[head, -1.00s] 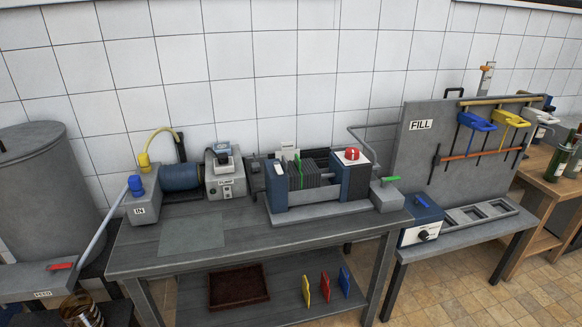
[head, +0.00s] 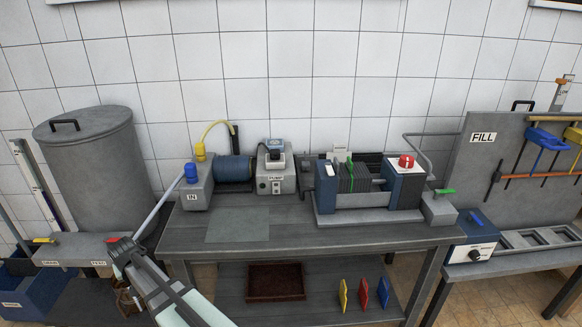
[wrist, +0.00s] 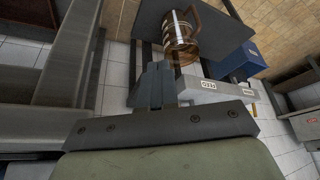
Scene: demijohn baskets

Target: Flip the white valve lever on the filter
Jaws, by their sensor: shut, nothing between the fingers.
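The filter (head: 352,180) stands on the grey bench, with dark plates between two blue end blocks. A small white piece (head: 330,170) shows on its left end block; I cannot tell whether it is the valve lever. A green handle (head: 349,168) and a red knob (head: 406,161) also show on the filter. My gripper (head: 121,246) is far left of the filter, low in front of the FEED block, overlapping its red lever (head: 112,240) in the picture. In the wrist view my gripper (wrist: 155,88) is shut and empty. Contact with the block cannot be told.
The pump (head: 275,178) and IN block (head: 197,190) stand left of the filter. The FEED block (head: 75,250) has a yellow lever (head: 44,240). An amber glass jug (wrist: 181,40) is near my gripper.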

